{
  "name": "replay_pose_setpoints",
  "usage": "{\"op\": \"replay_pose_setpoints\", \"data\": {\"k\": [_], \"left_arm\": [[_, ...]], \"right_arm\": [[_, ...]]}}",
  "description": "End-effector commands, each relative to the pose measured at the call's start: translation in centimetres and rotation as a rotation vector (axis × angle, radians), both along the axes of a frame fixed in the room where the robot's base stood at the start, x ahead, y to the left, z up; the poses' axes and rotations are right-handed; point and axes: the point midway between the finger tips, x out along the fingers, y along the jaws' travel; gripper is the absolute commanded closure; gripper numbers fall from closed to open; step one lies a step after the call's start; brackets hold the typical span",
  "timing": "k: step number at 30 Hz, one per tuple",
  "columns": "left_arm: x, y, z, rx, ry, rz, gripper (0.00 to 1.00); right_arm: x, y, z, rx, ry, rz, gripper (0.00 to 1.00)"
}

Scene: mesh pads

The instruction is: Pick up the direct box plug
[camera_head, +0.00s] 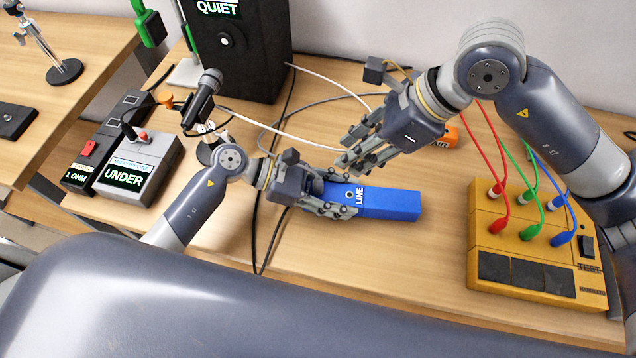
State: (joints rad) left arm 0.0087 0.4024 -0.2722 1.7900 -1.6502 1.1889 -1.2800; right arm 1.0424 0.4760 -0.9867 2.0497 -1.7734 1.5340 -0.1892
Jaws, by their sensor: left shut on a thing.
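A blue box (392,204) marked LINE, which looks like the direct box, lies on the wooden table in the middle of the head view. My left gripper (328,205) is shut on the left end of this blue box. My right gripper (352,160) hangs just above and behind the box's left part, with its fingers pointing down and left. A white cable (290,137) runs to the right gripper's fingertips, where its end is hidden. I cannot make out the direct box plug, or whether the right fingers hold anything.
A yellow test box (525,268) with red, green and blue leads stands at the right. A grey UNDER box (138,168), a microphone (203,97) and a black QUIET speaker (240,50) stand left and behind. An orange object (447,137) lies behind the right gripper. Cables cross the table.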

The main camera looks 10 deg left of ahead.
Motion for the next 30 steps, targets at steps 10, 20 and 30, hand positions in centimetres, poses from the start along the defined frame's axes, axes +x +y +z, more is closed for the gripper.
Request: {"op": "replay_pose_setpoints", "data": {"k": [10,20,30], "left_arm": [[-0.5,0.1,-0.9,0.014,0.015,-0.009,0.91],[-0.6,0.1,-0.9,0.014,0.015,-0.009,0.91],[-0.5,0.1,-0.9,0.014,0.015,-0.009,0.91]], "right_arm": [[-0.1,2.7,-4.7,-0.001,0.004,0.0,0.73],[-0.5,4.5,-8.0,-0.001,0.006,0.001,0.73],[-0.4,5.3,-9.6,-0.001,0.003,-0.002,0.73]]}}
